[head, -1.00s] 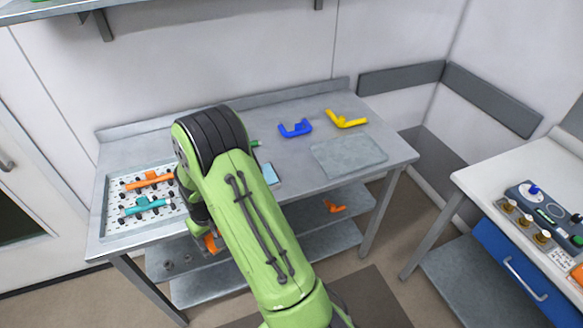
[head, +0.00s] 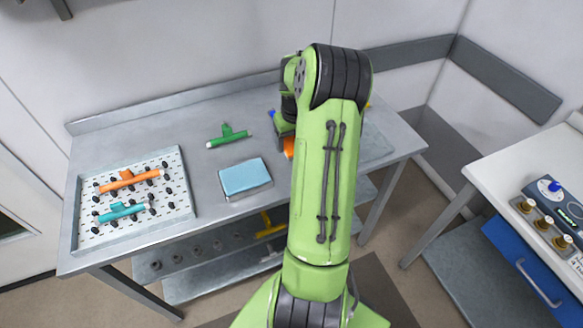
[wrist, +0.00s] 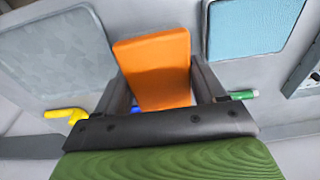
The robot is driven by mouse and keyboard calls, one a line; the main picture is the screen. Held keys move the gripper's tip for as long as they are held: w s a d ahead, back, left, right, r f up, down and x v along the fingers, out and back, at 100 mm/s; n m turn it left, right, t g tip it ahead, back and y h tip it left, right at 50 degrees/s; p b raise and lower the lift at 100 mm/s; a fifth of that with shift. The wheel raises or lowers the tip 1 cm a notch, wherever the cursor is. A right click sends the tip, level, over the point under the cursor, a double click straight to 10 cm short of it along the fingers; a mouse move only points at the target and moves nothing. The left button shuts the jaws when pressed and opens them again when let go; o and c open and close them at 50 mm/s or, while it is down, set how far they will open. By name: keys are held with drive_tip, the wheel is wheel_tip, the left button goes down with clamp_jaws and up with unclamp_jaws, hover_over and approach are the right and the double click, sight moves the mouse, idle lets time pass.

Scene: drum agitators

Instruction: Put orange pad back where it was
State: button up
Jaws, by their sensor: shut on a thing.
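The orange pad (wrist: 153,62) is a flat rounded slab between the two dark fingers of my gripper (wrist: 155,82) in the wrist view. The fingers are shut on its sides. In the head view only a small orange part of the pad (head: 289,148) shows beside my gripper (head: 285,128), above the right half of the metal table (head: 150,135). My arm hides the rest. I cannot tell the pad's exact height above the table.
A light blue pad (head: 245,176) lies mid-table, with a green T-shaped piece (head: 228,136) behind it. A pegged tray (head: 90,235) holds orange and teal pieces at the left. A grey mat (wrist: 52,60), a yellow piece (wrist: 65,114) and a partly hidden blue piece lie nearby.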

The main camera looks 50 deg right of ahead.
wheel_tip(320, 180, down, 10)
drive_tip(key=shift+d+r, duration=0.1)
drive_tip(key=shift+b, duration=0.4)
drive_tip(key=o, duration=1.3)
